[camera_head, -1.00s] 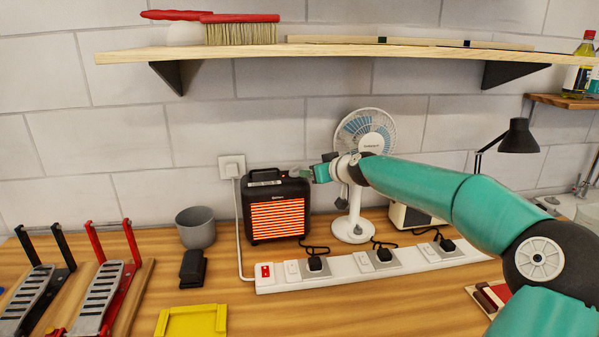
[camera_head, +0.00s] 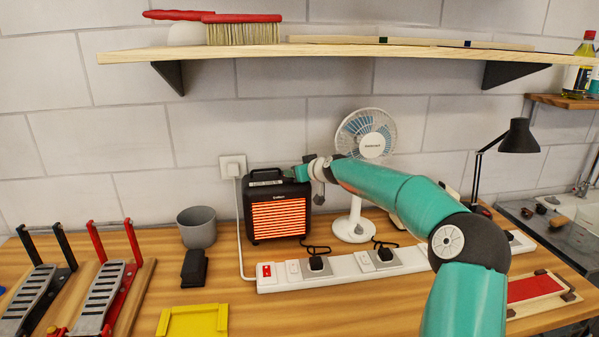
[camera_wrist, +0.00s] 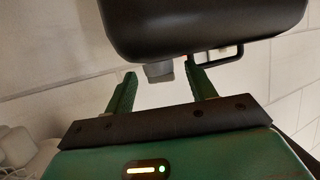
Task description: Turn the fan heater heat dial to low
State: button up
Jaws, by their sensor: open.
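The fan heater (camera_head: 277,214) is a black box with a glowing orange grille, standing upright on the bench against the wall. My gripper (camera_head: 292,173) is at its upper right edge, coming from the right. In the wrist view, a large black rounded body, apparently the heater (camera_wrist: 200,22), fills the top. My gripper (camera_wrist: 161,71) is open there, with green fingers spread apart. A small grey block (camera_wrist: 158,72), possibly the heat dial, shows between the fingertips beneath the black body. I cannot tell whether the fingers touch it, and its setting cannot be read.
A white desk fan (camera_head: 357,205) stands to the right of the heater, close to my arm. A power strip (camera_head: 340,267) with plugs lies in front. A grey pot (camera_head: 196,228) stands to the left. A wooden shelf (camera_head: 330,53) hangs above. A black lamp (camera_head: 517,138) stands at right.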

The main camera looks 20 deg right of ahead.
jog(key=c, duration=1)
jog(key=shift+a+f+m+h, duration=0.1)
jog(key=shift+a+m+h, duration=0.2)
jog(key=shift+m+h, duration=0.25)
jog(key=shift+a+f+m+h, duration=0.3)
jog(key=shift+m+h, duration=0.35)
jog(key=shift+h, duration=0.2)
jog(key=shift+d+h, duration=0.1)
jog(key=shift+h, duration=0.2)
jog(key=shift+d+m, duration=0.1)
jog(key=shift+m, duration=0.2)
jog(key=shift+r, duration=0.1)
jog(key=o, duration=1)
jog(key=shift+s, duration=0.1)
jog(key=shift+d+r, duration=0.15)
